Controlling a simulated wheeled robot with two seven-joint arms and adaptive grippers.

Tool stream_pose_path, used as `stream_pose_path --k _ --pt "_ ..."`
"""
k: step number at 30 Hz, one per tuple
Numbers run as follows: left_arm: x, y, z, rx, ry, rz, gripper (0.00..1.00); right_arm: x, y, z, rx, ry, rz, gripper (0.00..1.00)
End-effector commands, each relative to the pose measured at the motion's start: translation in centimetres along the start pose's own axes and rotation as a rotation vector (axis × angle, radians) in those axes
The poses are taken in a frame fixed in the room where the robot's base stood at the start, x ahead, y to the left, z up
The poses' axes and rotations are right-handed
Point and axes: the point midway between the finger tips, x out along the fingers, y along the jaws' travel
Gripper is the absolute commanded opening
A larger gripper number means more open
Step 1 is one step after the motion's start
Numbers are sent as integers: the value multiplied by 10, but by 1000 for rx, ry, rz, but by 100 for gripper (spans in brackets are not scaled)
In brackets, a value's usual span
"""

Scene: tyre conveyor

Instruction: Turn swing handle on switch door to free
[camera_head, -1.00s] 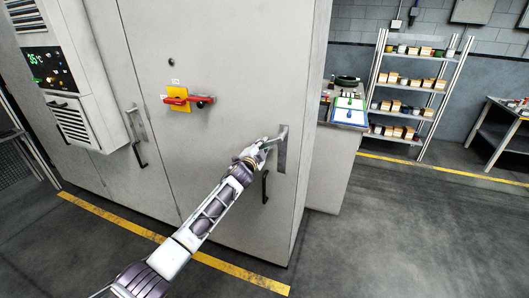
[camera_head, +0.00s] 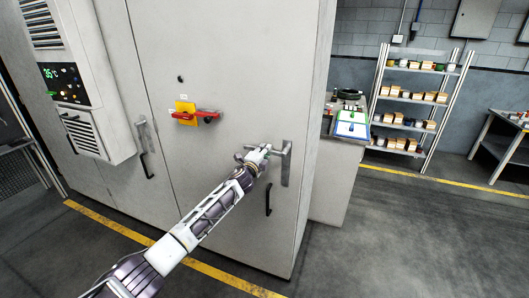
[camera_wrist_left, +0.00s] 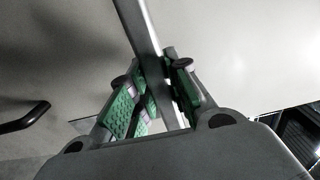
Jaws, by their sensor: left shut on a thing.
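The switch door (camera_head: 225,130) is the wide light-grey cabinet panel in the middle of the head view. Its swing handle (camera_head: 286,168) has a grey upright plate near the door's right edge, with a lever sticking out to the left. My left gripper (camera_head: 264,154) is shut on that lever, just left of the plate. In the left wrist view, the grey handle bar (camera_wrist_left: 138,25) runs between the green-padded fingers (camera_wrist_left: 150,95); its far end is out of frame. My right gripper is in neither view.
A black pull handle (camera_head: 267,196) sits below the swing handle. A red rotary switch (camera_head: 195,115) on a yellow plate is to the upper left. A side cabinet (camera_head: 332,175) stands right of the cabinet; shelves (camera_head: 408,100) are behind. The floor at right is clear.

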Motion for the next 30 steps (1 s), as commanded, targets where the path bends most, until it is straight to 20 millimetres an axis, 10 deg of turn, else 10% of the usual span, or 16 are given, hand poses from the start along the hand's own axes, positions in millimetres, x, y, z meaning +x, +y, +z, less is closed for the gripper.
stream_pose_path --k 7,8,13,30 --pt "0 -2 0 10 1 -3 0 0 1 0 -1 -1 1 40" --pt "0 -2 0 10 1 -3 21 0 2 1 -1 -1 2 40" --pt "0 -1 0 7 1 -3 41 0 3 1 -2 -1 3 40" --pt "-5 0 1 4 -1 -2 41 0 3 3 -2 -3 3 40"
